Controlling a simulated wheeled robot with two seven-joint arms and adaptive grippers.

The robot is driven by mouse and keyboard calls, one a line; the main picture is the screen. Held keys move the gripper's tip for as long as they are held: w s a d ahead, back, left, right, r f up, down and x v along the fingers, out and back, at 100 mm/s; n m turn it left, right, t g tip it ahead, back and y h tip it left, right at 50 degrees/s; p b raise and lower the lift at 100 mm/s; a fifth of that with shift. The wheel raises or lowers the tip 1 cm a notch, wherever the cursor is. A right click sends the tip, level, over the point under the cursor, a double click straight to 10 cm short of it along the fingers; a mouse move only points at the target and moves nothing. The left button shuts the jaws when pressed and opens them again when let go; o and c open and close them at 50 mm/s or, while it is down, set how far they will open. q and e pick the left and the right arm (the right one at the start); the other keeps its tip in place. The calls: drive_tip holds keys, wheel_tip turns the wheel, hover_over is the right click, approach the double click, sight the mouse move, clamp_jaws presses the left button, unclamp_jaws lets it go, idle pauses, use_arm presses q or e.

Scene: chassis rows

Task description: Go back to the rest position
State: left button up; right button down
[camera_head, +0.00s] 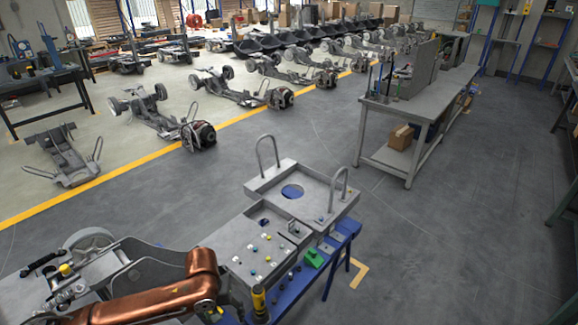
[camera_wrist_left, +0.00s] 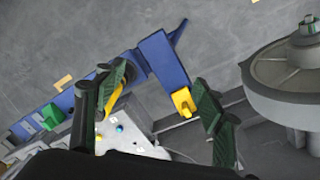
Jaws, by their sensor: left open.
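My left arm, copper-coloured, comes in from the lower left of the head view. Its gripper (camera_head: 222,302) is at the bottom, partly hidden, left of the blue bench (camera_head: 343,240). In the left wrist view its two dark green-padded fingers (camera_wrist_left: 160,105) stand wide apart with nothing held. Beyond them the blue bench (camera_wrist_left: 163,58) carries a yellow piece (camera_wrist_left: 183,102), which I cannot tell as touched. My right gripper is not seen.
A grey plate (camera_head: 262,248) with small coloured parts and a tray with two hoop handles (camera_head: 300,190) are close by. A green block (camera_head: 314,258) lies on the bench. A wheel (camera_head: 88,240) is near my arm. Floor right of the bench is clear; a workbench (camera_head: 425,112) stands farther back.

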use_arm(q)
drive_tip(key=s+d+f+m+t+h, duration=0.2)
drive_tip(key=s+d+f+m+h, duration=0.2)
drive_tip(key=s+d+f, duration=0.4)
drive_tip(key=s+a+f+n+y, duration=0.1)
drive_tip(key=s+a+f+y, duration=0.3)
drive_tip(key=s+a, duration=0.65)
drive_tip(key=s+a+f+n+y, duration=0.2)
drive_tip(key=s+a+f, duration=0.45)
drive_tip(key=a, duration=0.75)
drive_tip(key=s+d+f, duration=0.1)
drive_tip(key=s+f, duration=0.1)
drive_tip(key=f, duration=1.3)
drive_tip(key=s+d+f, duration=0.1)
drive_tip(key=s+f, duration=0.2)
drive_tip(key=f, duration=1.1)
drive_tip(key=s+f+m+g+h, duration=0.1)
drive_tip(key=s+f, duration=1.4)
drive_tip(key=s, duration=0.3)
drive_tip(key=shift+s+f+g, duration=0.25)
drive_tip(key=shift+f+g, duration=0.05)
drive_tip(key=shift+f, duration=0.1)
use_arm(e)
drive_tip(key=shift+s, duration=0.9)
